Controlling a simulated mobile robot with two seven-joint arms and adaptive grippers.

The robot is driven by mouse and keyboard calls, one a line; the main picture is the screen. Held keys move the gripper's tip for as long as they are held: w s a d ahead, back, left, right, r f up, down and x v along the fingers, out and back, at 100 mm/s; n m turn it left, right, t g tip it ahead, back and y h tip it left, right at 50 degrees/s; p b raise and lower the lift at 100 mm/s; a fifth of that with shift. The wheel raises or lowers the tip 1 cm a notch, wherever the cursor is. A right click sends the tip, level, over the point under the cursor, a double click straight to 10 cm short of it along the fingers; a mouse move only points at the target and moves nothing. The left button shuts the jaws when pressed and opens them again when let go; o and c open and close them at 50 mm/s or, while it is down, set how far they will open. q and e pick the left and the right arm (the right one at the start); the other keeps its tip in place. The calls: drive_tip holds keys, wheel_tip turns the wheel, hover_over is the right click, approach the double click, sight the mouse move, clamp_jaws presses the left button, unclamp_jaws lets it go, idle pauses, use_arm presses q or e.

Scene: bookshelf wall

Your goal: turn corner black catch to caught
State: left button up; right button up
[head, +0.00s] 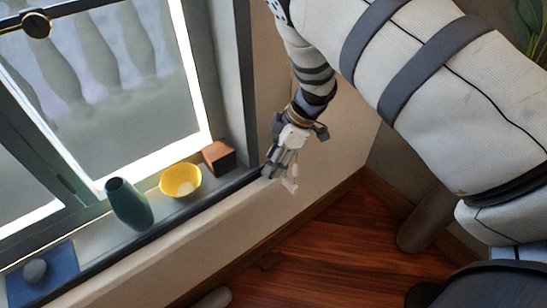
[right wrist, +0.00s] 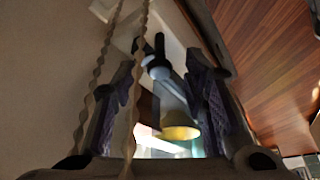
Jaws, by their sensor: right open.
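In the right wrist view a small black fitting (right wrist: 158,62) with an upright stem shows between the finger pads. It may be the corner black catch; its setting is too dark to tell. My right gripper (head: 280,176) is open at the right end of the window sill, near the wall corner, in the head view. The fingers also frame the right wrist view (right wrist: 160,100). In the head view the gripper hides whatever is directly behind it, and I cannot tell whether it touches the fitting. My left gripper is not in view.
On the sill (head: 165,215) stand a brown box (head: 219,157), a yellow bowl (head: 180,180), a teal vase (head: 129,204) and a blue book-like block (head: 42,273) with a grey stone (head: 35,270). A round black knob (head: 37,24) is on the window bar.

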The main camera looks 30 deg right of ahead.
drive_tip(key=shift+c, duration=0.2)
clamp_jaws()
drive_tip(key=shift+w+d+f+n+g, duration=0.15)
drive_tip(key=shift+n+g, duration=0.15)
drive_tip(key=shift+n, duration=0.5)
drive_tip(key=shift+n+g, duration=0.3)
drive_tip(key=shift+n, duration=0.4)
drive_tip(key=shift+o, duration=0.2)
unclamp_jaws()
drive_tip(key=shift+y, duration=0.3)
drive_tip(key=shift+r, duration=0.2)
drive_tip(key=v, duration=1.2)
